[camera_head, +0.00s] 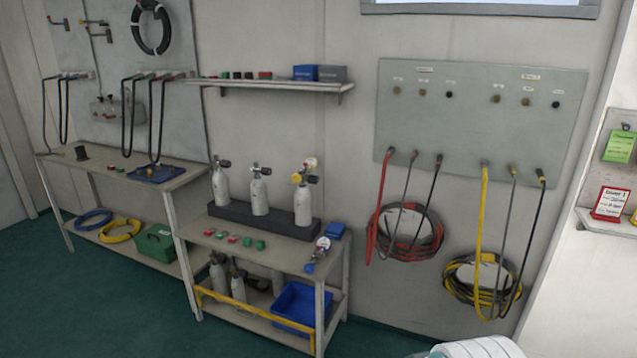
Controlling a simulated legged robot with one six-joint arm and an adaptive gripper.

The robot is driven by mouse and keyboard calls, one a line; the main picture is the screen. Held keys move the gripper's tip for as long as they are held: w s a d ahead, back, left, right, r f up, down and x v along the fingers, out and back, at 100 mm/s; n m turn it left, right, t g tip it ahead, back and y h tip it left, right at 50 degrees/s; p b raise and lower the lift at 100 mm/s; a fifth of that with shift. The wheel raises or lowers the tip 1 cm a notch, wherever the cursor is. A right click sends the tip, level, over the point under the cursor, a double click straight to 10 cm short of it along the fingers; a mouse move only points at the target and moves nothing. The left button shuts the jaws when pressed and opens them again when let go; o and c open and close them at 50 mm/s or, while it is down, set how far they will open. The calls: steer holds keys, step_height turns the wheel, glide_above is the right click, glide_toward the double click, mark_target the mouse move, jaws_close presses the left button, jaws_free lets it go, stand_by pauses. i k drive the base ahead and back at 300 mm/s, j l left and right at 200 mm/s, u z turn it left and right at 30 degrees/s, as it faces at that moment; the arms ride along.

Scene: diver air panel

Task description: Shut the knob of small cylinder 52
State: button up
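Three small pale cylinders stand upright in a dark rack (232,216) on the nearer bench: a left one (220,187), a middle one (259,197) and a right one (302,207). The left and middle ones have dark valve knobs on top. The right one carries a yellow fitting (297,178), a dark knob (312,180) and a round gauge (310,162). More cylinders (218,277) stand on the lower shelf behind a yellow bar. No number is readable, so I cannot tell which is cylinder 52, nor whether any knob is open or shut. My gripper is not in view.
A blue bin (298,306) sits below. A wall panel (478,125) with coiled hoses hangs right. Green floor (100,305) in front looks clear.

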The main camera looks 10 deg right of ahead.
mark_target(312, 179)
steer(key=i, duration=0.75)
steer(key=i+l+u, duration=0.1)
steer(key=i, duration=0.65)
steer(key=i+l, duration=0.15)
steer(key=i, duration=0.65)
